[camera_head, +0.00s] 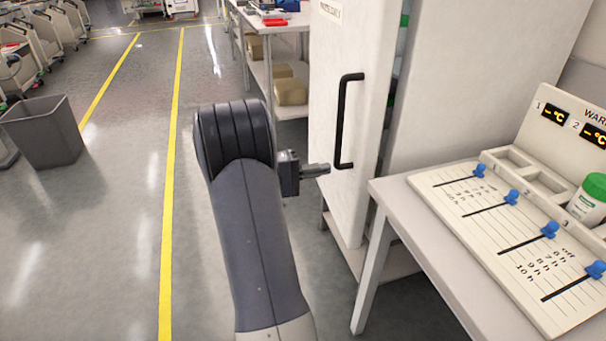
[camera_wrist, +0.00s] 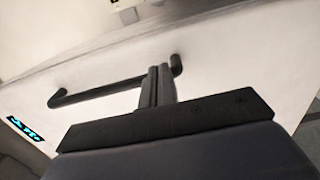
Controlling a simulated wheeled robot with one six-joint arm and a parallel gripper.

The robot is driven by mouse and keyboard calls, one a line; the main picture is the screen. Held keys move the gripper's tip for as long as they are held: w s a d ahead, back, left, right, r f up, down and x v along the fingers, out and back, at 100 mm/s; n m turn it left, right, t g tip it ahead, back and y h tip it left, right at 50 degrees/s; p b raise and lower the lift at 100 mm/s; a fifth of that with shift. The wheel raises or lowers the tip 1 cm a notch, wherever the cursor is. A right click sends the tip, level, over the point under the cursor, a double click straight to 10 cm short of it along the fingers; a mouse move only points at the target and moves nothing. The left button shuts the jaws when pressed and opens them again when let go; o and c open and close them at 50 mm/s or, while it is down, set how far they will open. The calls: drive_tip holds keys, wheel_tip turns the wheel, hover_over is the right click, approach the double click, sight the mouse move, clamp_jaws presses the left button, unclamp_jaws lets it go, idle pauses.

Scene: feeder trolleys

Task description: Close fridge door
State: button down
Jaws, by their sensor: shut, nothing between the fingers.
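The white fridge door (camera_head: 331,95) stands ajar, with a gap along its right edge where green and white items show inside. Its black bar handle (camera_head: 349,120) is upright in the head view; it lies across the wrist view (camera_wrist: 105,90). The white fridge body (camera_head: 470,80) is to the right of the door. My gripper (camera_head: 324,169) is shut and empty, its fingers pointing at the door face just left of the handle's lower end. In the wrist view the fingers (camera_wrist: 160,84) are beside one end of the handle; I cannot tell whether they touch the door.
A table (camera_head: 385,190) with a slider board (camera_head: 500,240) and a green-lidded jar (camera_head: 590,195) stands at the right, close to the door's lower part. A shelf table (camera_head: 262,60) with boxes is behind the door. A grey bin (camera_head: 42,130) stands left; the floor between is clear.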

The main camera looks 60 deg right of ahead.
sight(357, 163)
drive_tip(key=b+x, duration=0.1)
drive_tip(key=x, duration=0.5)
drive_tip(key=shift+s+d, duration=0.25)
drive_tip(key=x, duration=0.3)
drive_tip(key=shift+s+d+b, duration=0.15)
drive_tip(key=shift+s+b, duration=0.1)
drive_tip(key=shift+b, duration=0.15)
drive_tip(key=shift+s+d+r, duration=0.15)
drive_tip(key=shift+s+d, duration=0.05)
drive_tip(key=shift+s, duration=0.05)
drive_tip(key=shift+r, duration=0.1)
drive_tip(key=shift+w, duration=0.15)
drive_tip(key=shift+w+a, duration=0.2)
drive_tip(key=v, duration=1.4)
drive_tip(key=shift+s+a+f+p, duration=0.25)
drive_tip(key=shift+s+a+p, duration=0.05)
drive_tip(key=shift+s+a, duration=0.1)
